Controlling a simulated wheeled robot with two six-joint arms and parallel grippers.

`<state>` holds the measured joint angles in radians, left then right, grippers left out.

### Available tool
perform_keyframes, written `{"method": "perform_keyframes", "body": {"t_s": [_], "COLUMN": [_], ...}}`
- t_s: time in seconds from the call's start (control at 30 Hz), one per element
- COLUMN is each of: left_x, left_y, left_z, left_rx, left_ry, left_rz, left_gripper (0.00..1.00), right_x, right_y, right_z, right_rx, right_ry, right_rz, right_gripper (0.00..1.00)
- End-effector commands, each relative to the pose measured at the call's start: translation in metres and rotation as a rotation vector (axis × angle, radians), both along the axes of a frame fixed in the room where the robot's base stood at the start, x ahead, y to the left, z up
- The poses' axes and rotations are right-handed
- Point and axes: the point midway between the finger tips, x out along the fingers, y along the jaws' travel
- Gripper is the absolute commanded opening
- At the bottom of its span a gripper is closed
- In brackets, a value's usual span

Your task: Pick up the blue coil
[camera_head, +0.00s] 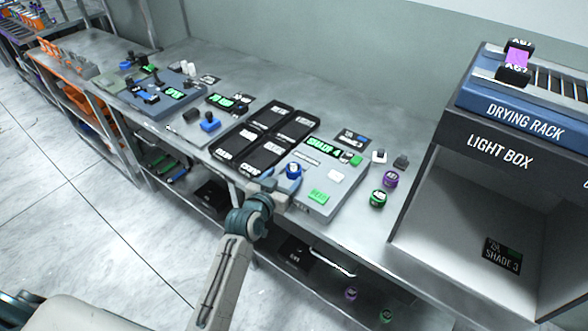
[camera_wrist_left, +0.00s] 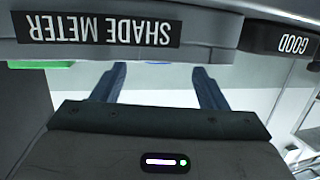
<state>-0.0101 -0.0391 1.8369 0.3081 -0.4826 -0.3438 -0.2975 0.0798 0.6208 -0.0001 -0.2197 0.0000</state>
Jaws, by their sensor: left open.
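The blue coil (camera_head: 293,170) is a small round roll at the left corner of the pale shade meter (camera_head: 325,180), just beyond my left gripper in the head view. My left gripper (camera_head: 278,190) is at the bench's front edge, close to the coil; I cannot tell whether it touches it. In the left wrist view the fingers (camera_wrist_left: 160,82) are spread apart with no coil visible between them. The shade meter's front with its label (camera_wrist_left: 95,30) shows upside down above the fingers. My right gripper is not in view.
Black trays (camera_head: 268,140) lie left of the meter. A purple coil (camera_head: 391,179) and a green coil (camera_head: 378,198) stand to its right, before the light box (camera_head: 470,200). A blue item (camera_head: 209,122) sits farther left. A lower shelf runs under the bench.

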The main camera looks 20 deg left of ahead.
Motion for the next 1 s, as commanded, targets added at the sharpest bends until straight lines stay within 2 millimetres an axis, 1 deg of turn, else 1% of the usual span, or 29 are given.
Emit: {"method": "perform_keyframes", "body": {"t_s": [0.03, 0.13, 0.3, 0.43, 0.63, 0.77, 0.8, 0.87, 0.9, 0.93, 0.97, 1.0], "left_x": [0.006, 0.020, 0.039, 0.044, 0.044, 0.044, 0.044, 0.044, 0.044, 0.044, 0.044, 0.044], "left_y": [-0.003, -0.008, -0.011, -0.012, -0.012, -0.012, -0.012, -0.012, -0.012, -0.012, -0.012, -0.012], "left_z": [0.003, 0.002, -0.004, -0.006, -0.007, -0.007, -0.007, -0.007, -0.007, -0.007, -0.007, -0.007], "left_rx": [-0.001, -0.002, -0.001, 0.000, 0.000, 0.000, 0.000, 0.000, 0.000, 0.000, 0.000, 0.000], "left_ry": [0.001, 0.002, 0.001, 0.001, 0.001, 0.001, 0.001, 0.001, 0.001, 0.001, 0.001, 0.001], "left_rz": [-0.001, 0.000, -0.001, 0.000, 0.000, 0.000, 0.000, 0.000, 0.000, 0.000, 0.000, 0.000], "left_gripper": [0.67, 0.67, 0.67, 0.67, 0.67, 0.41, 0.33, 0.22, 0.19, 0.18, 0.15, 0.15], "right_x": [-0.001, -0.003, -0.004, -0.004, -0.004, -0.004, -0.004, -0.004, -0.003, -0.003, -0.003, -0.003], "right_y": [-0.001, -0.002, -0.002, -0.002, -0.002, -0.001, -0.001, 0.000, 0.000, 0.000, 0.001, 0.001], "right_z": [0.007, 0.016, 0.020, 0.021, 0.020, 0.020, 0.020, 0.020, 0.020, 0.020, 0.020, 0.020], "right_rx": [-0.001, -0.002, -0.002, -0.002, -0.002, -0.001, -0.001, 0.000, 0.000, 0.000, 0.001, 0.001], "right_ry": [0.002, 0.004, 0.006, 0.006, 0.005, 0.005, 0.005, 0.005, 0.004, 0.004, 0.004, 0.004], "right_rz": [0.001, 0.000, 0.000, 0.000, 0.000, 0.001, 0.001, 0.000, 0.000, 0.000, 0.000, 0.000], "right_gripper": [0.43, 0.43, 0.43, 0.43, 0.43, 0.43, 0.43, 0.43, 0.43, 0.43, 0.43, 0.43]}}
